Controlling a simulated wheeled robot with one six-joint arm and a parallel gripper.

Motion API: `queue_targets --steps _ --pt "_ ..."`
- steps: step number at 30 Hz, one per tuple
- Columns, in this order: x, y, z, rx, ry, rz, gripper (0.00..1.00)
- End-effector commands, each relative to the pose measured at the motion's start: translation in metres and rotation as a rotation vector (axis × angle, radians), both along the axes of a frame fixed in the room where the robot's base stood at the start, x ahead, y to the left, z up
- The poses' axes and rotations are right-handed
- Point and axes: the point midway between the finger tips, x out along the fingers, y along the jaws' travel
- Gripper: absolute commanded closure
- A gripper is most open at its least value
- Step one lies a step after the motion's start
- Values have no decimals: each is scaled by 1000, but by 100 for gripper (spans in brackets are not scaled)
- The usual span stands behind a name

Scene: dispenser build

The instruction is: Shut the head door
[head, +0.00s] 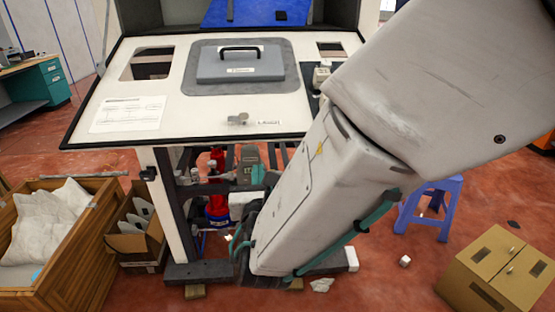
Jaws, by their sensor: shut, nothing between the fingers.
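The dispenser is a machine with a white sloping top panel (180,72) edged in black. A grey lid (240,66) with a black handle lies flat in a recess in that panel. I cannot tell which part is the head door, and no swung-out door is clear in view. Below the panel the front is open between dark posts, with a red and blue part (217,190) and a grey unit (249,168) inside. My arm crosses from the upper right down to the lower middle and hides the machine's right side. My gripper does not show.
A wooden crate (92,237) with white sacks and an open cardboard box (147,248) stand at lower left. A blue stool (437,212) and a closed carton (497,270) stand at right. Small white scraps lie on the red floor. A green-fronted bench (52,82) is at far left.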

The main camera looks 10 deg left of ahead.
Motion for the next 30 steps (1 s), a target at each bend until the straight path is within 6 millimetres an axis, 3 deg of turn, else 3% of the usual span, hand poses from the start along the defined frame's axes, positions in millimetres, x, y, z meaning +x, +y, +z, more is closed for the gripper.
queue_targets --steps 6,9,15,30 --pt "47 10 2 1 0 -4 100" --pt "38 9 20 5 -3 0 100" --pt "31 7 37 3 -1 -2 100" --pt "29 7 41 1 2 -1 100"
